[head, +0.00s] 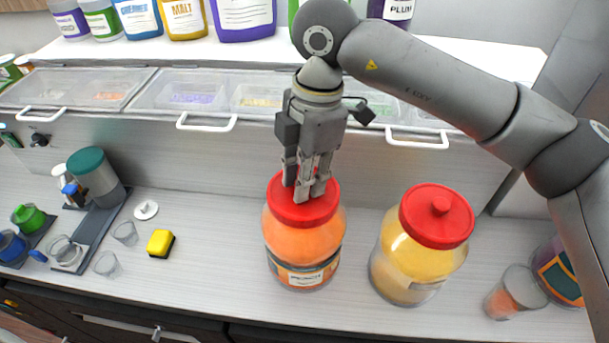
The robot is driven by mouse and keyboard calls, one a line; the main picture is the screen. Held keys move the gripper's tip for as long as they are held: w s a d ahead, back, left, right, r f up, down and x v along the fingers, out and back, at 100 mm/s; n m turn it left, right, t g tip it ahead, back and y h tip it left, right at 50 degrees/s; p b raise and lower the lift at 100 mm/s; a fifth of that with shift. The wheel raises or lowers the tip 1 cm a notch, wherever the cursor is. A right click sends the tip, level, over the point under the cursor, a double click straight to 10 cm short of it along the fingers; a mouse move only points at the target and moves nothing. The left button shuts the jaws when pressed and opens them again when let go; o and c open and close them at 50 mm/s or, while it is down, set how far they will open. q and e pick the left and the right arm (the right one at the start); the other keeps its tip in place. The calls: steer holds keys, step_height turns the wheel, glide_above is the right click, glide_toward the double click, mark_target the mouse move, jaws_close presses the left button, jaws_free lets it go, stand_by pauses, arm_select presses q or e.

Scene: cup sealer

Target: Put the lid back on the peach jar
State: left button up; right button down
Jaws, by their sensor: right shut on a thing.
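The peach jar (305,244) is a clear jar with orange contents and a label on its lower front. It stands upright on the counter in the middle of the head view. Its red lid (316,211) is at the jar's mouth; I cannot tell whether it is fully seated. My right gripper (306,190) points down from above, its fingers closed at the middle of the lid. The fingers hide the lid's knob, which they appear to grip. My left gripper is not in view.
A yellow jar (405,262) with a red knobbed lid (437,215) stands close on the right. A small cup (515,292) is farther right. A yellow sponge (160,243) and clear cups lie left. Covered bins (195,93) with white handles line the back. Counter between sponge and peach jar is clear.

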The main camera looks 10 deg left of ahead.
stand_by(0.4)
steer(key=c, duration=1.1)
jaws_free()
steer(key=shift+c, duration=0.2)
steer(key=shift+o, duration=0.2)
steer(key=o, duration=0.4)
steer(key=shift+r+p, duration=1.5)
steer(key=shift+r, duration=2)
